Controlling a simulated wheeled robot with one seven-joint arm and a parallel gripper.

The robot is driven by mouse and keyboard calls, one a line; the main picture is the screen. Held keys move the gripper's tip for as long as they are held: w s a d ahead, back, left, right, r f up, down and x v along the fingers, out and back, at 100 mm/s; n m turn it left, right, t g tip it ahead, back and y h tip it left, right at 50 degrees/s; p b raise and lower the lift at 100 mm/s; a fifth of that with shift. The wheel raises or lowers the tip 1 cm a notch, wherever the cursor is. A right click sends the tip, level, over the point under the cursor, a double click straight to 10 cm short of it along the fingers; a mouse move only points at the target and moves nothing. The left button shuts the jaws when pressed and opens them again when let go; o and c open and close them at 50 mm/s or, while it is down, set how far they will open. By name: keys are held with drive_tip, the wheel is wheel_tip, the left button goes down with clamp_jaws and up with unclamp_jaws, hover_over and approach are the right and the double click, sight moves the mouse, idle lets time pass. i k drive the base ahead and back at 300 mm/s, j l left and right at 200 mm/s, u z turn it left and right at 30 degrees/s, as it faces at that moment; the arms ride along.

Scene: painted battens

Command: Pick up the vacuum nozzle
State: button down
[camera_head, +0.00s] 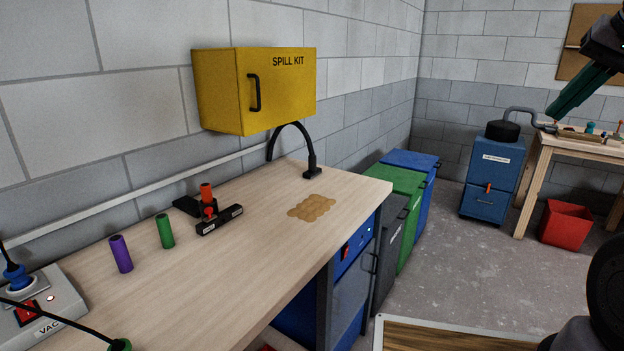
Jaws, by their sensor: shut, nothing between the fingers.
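No part here is clearly marked as the vacuum nozzle. A grey box lettered "VAC" (58,312) stands on the near left of the bench, with a red switch and a blue fitting (17,275) on top. A thin black line crosses the box to a green-ended piece (120,345), cut off by the bottom edge; I cannot tell whether this is the nozzle. My gripper (556,112) is at the upper right, its dark green fingers shut and empty, high in the air and far from the box.
A yellow spill kit cabinet (220,92) overhangs the back. A black gooseneck (312,168) stands below it.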

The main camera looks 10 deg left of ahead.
sight(313, 170)
drive_tip(key=i+u, duration=0.1)
drive_tip(key=u, duration=0.9)
drive_tip(key=i+l+u, duration=0.15)
drive_tip(key=l+u, duration=0.15)
drive_tip(key=i+l+u, duration=0.15)
drive_tip(key=l+u, duration=0.15)
drive_tip(key=i+l+u, duration=0.1)
drive_tip(key=l+u, duration=0.55)
drive_tip(key=l, duration=0.15)
drive_tip(key=i+l, duration=0.1)
drive_tip(key=l, duration=0.75)
drive_tip(key=l+u, duration=0.1)
drive_tip(key=l, duration=0.75)
drive_tip(key=i, duration=0.05)
